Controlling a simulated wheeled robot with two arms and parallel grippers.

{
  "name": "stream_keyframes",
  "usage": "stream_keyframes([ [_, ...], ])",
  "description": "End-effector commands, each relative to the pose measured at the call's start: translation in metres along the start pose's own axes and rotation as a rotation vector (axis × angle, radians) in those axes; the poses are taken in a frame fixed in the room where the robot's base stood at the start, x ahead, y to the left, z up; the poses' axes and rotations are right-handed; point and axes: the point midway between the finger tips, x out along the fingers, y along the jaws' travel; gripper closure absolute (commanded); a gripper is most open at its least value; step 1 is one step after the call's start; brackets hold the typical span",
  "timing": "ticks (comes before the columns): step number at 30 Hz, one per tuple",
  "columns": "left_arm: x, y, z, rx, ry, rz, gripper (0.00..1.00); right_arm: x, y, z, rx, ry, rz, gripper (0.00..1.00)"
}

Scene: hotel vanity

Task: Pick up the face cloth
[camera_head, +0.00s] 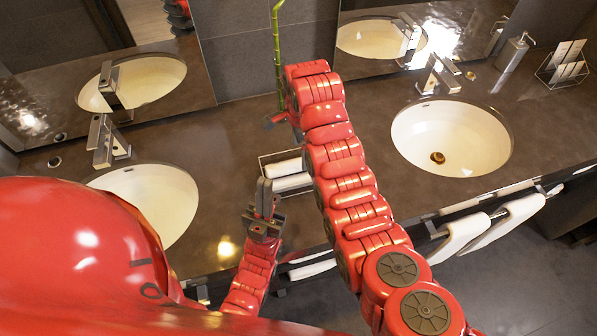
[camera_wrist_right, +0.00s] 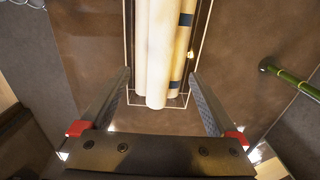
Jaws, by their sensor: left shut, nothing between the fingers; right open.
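Rolled pale cloths (camera_head: 292,174), which look like the face cloths, lie in a wire rack (camera_head: 262,165) on the counter, partly hidden behind my right arm. In the right wrist view, white and cream rolls (camera_wrist_right: 158,55) lie side by side in the wire rack (camera_wrist_right: 126,22); one has dark blue bands. My right gripper (camera_wrist_right: 160,73) is open, its fingers on either side of the near ends of the rolls in that picture, with no visible grip. My left gripper (camera_head: 264,190) is shut and empty, pointing up, just left of the rack in the head view.
Sinks (camera_head: 452,138) (camera_head: 155,200) with metal faucets (camera_head: 437,77) (camera_head: 105,140) flank the rack. A green stalk (camera_head: 278,45) stands behind it. White towels (camera_head: 462,232) hang along the counter front. A soap dispenser (camera_head: 512,52) and another wire rack (camera_head: 563,64) stand at back right.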

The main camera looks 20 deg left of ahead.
Motion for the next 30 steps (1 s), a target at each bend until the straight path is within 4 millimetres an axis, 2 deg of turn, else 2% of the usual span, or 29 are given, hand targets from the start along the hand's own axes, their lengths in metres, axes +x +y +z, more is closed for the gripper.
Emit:
stream_keyframes([
  [7,0.000,0.000,0.000,0.000,0.000,0.000,1.00,0.019,0.003,0.004,-0.001,0.000,0.004,0.04],
  [9,0.018,-0.001,-0.003,0.000,0.000,0.000,1.00,0.023,0.005,0.007,-0.001,0.000,0.009,0.04],
  [15,0.025,-0.001,-0.004,0.000,0.000,0.000,1.00,0.049,0.004,0.007,0.000,-0.001,0.003,0.04],
  [21,0.023,-0.001,-0.004,0.000,0.000,0.000,1.00,0.053,0.003,0.007,0.001,-0.001,0.000,0.04],
  [23,0.023,-0.001,-0.004,0.000,0.000,0.000,1.00,0.053,0.003,0.007,0.001,-0.001,0.000,0.13],
  [30,0.023,-0.001,-0.004,0.000,0.000,0.000,1.00,0.052,0.003,0.006,0.001,-0.001,0.000,0.57],
])
